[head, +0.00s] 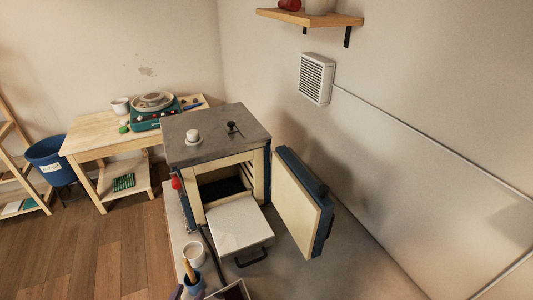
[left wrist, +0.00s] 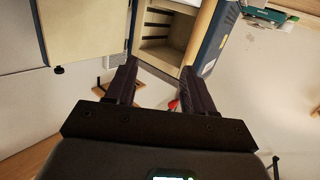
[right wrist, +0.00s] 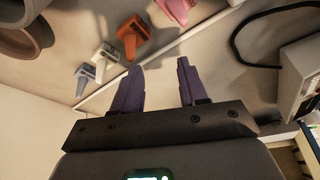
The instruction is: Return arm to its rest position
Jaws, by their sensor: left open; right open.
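My left gripper (left wrist: 158,66) is open and empty in the left wrist view, its two dark fingers apart. Beyond them the kiln's open chamber (left wrist: 157,32) and its open door (left wrist: 88,22) show upside down. In the head view only a small dark purple piece, perhaps a fingertip, shows at the bottom edge. My right gripper (right wrist: 160,67) is open and empty in the right wrist view. Orange (right wrist: 131,32), grey-white (right wrist: 90,72) and pink (right wrist: 177,10) objects lie on the surface beyond its fingers. In the head view, I cannot make out the right gripper.
The kiln (head: 215,135) stands open, its door (head: 300,205) swung right. A pale slab with a black handle (head: 240,228) sits before the opening. A white cup (head: 193,255) and blue tool cup (head: 194,287) stand left of it. A wooden table (head: 95,140) stands at the back left.

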